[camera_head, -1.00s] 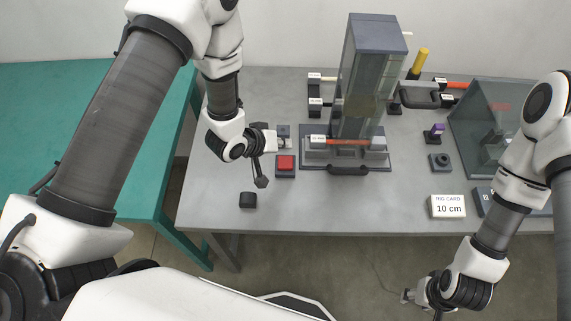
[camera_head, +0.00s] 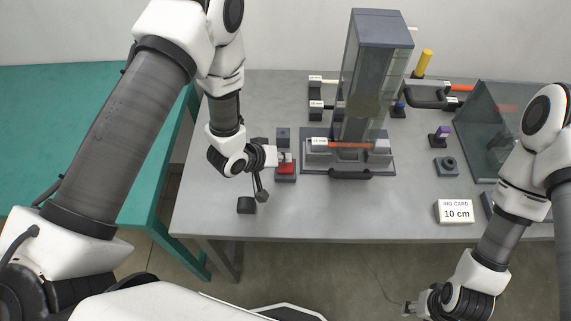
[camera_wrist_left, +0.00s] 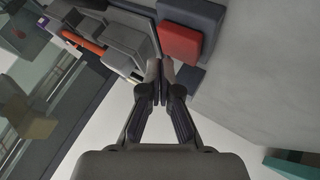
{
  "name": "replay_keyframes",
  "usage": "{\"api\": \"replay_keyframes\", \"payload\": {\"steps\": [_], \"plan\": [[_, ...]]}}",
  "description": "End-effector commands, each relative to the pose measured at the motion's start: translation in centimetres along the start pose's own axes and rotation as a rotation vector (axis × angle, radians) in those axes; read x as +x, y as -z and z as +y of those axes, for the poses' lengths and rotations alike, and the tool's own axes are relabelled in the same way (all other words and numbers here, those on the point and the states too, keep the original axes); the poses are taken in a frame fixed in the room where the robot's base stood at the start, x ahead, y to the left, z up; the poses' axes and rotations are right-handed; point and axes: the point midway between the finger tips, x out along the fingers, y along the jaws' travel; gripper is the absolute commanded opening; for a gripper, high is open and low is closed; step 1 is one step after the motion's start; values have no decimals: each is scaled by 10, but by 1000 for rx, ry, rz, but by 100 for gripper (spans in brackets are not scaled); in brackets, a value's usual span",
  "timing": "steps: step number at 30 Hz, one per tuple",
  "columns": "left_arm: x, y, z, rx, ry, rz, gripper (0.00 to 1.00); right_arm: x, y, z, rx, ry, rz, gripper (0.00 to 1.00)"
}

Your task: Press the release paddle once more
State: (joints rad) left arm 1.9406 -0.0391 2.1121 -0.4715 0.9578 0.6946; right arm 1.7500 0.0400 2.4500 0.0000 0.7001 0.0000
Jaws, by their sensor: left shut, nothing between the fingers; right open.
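A red square pad (camera_head: 286,169) on a dark base, which I take for the release paddle, sits on the grey bench left of the tall clear-sided rig (camera_head: 362,80). My left gripper (camera_head: 286,157) is shut and empty at the pad's far edge, partly over it. In the left wrist view, the red pad (camera_wrist_left: 181,42) lies just beyond the closed fingertips (camera_wrist_left: 160,70). I cannot tell whether they touch it. An orange-red cable sample (camera_head: 345,144) lies across the front of the rig. My right gripper (camera_head: 410,308) is open and empty, low in front of the bench.
A small dark block (camera_head: 246,205) stands near the bench's front edge. A small grey box (camera_head: 283,136) stands behind the pad. A "RIG CARD 10 cm" sign (camera_head: 455,211) and a clear slanted shield (camera_head: 490,125) are at right. The front middle of the bench is clear.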

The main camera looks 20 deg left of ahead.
Motion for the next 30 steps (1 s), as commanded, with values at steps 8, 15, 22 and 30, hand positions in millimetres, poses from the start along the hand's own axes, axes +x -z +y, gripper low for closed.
{"api": "replay_keyframes", "payload": {"steps": [8,15,22,30], "plan": [[0,0,0,0,0,0,0,0,0,0,0,0,0,43],[0,0,0,0,0,0,0,0,0,0,0,0,0,43],[0,0,0,0,0,0,0,0,0,0,0,0,0,43],[6,-5,-4,0,0,0,0,6,0,0,0,0,0,43]]}}
